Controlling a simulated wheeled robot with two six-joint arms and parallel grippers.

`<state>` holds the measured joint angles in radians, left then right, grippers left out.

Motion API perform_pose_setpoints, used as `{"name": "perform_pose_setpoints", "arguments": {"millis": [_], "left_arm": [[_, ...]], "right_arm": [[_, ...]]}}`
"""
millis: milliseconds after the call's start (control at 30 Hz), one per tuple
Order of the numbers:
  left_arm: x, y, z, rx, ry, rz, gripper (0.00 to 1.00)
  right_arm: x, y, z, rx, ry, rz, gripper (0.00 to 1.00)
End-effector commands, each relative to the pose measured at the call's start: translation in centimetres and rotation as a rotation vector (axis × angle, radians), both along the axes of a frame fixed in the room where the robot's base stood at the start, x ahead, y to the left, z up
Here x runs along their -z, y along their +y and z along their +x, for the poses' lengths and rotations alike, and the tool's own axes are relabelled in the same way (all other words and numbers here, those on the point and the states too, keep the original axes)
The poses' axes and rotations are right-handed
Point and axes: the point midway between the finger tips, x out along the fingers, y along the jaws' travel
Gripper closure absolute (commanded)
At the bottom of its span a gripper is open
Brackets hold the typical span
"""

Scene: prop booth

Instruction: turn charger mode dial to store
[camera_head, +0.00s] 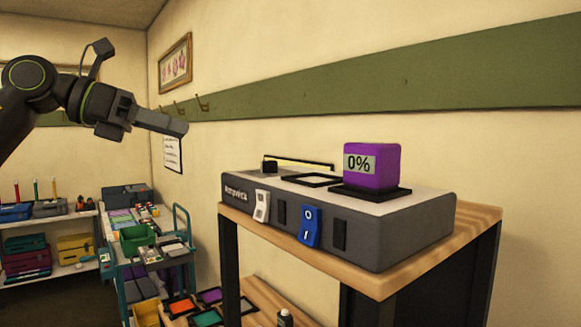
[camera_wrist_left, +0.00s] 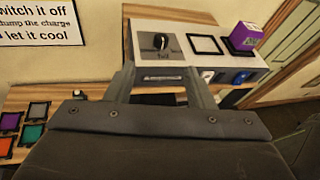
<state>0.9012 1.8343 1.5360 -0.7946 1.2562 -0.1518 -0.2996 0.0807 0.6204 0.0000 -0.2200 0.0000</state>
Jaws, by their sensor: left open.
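The grey charger (camera_head: 300,223) stands on a wooden-topped stand. Its mode dial, a black knob (camera_head: 270,166), sits on top at the far left end. My left gripper (camera_head: 172,124) is open and empty, up in the air to the left of the charger and apart from the dial. In the left wrist view its two fingers (camera_wrist_left: 160,84) frame the charger's front edge. My right gripper is not in view.
A purple block (camera_head: 372,165) marked 0% sits on a black pad on the charger, beside an empty black frame (camera_head: 312,180). A white switch (camera_head: 262,205) and a blue switch (camera_head: 309,225) are on the front. A wall sign (camera_wrist_left: 38,22) and a loaded cart (camera_head: 150,250) stand left.

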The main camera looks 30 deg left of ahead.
Motion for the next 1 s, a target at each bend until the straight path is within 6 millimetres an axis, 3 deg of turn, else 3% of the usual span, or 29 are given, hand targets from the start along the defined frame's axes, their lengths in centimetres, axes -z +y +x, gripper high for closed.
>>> {"name": "perform_pose_setpoints", "arguments": {"millis": [100, 267, 433, 700, 1000], "left_arm": [[-0.5, -0.4, -2.3, -0.026, -0.013, 0.103, 0.51], [-0.6, -0.8, -2.6, -0.034, -0.012, 0.137, 0.51], [0.3, -2.1, -0.6, -0.031, -0.010, 0.135, 0.51], [2.0, -4.8, 3.5, -0.030, -0.009, 0.132, 0.51], [3.7, -7.0, 6.8, -0.028, -0.011, 0.130, 0.51]], "right_arm": [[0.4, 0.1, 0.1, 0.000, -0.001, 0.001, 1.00], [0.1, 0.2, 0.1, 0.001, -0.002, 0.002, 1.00], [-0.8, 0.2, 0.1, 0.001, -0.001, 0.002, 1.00], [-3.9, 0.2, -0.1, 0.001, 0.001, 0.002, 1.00], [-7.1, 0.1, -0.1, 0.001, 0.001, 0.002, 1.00]]}}
